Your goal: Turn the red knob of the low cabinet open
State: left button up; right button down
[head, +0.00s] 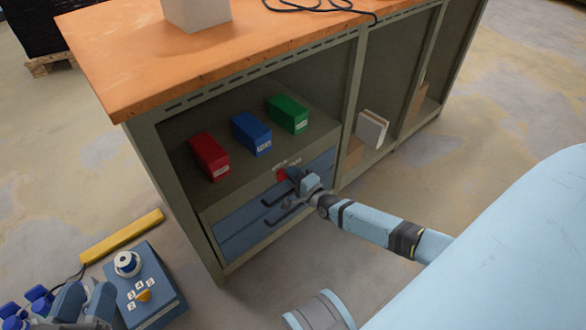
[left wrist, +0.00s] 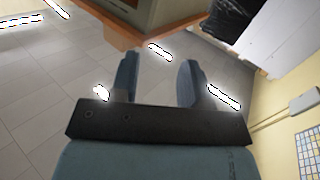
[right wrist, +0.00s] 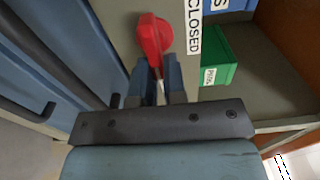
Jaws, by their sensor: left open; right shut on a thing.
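The red knob (head: 282,175) is on the low cabinet's front (head: 245,205), above blue drawers with dark handles. In the right wrist view the red knob (right wrist: 153,38) stands beside a white label (right wrist: 194,27) reading CLOSED. My right gripper (head: 294,176) is at the knob; in its wrist view its fingers (right wrist: 158,68) are close together, shut on the knob's near end, which they partly hide. My left gripper (head: 88,292) is open and empty at the lower left of the head view, far from the knob; its spread fingers show in the left wrist view (left wrist: 157,72).
Red (head: 208,156), blue (head: 251,133) and green (head: 287,114) boxes stand on the shelf above the drawers. An orange worktop (head: 180,60) overhangs them. A blue control box (head: 155,300) with a dial and buttons is near my left gripper. Open floor lies right of the cabinet.

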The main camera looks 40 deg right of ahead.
pick_arm(q)
jog(key=shift+f, duration=0.1)
pick_arm(e)
jog(key=c, duration=1.2)
grip_release()
jog(key=shift+s, duration=0.1)
jog(key=shift+s, duration=0.3)
pick_arm(q)
jog(key=shift+n+t, duration=0.5)
jog(key=shift+n, duration=0.3)
jog(key=r+p, duration=0.2)
jog(key=s+r+p, duration=0.1)
jog(key=r+p, duration=0.1)
jog(key=shift+d, duration=0.2)
pick_arm(e)
jog(key=s, duration=0.8)
jog(key=s+d, duration=0.1)
jog(key=s, duration=0.4)
pick_arm(q)
jog(key=shift+f, duration=0.1)
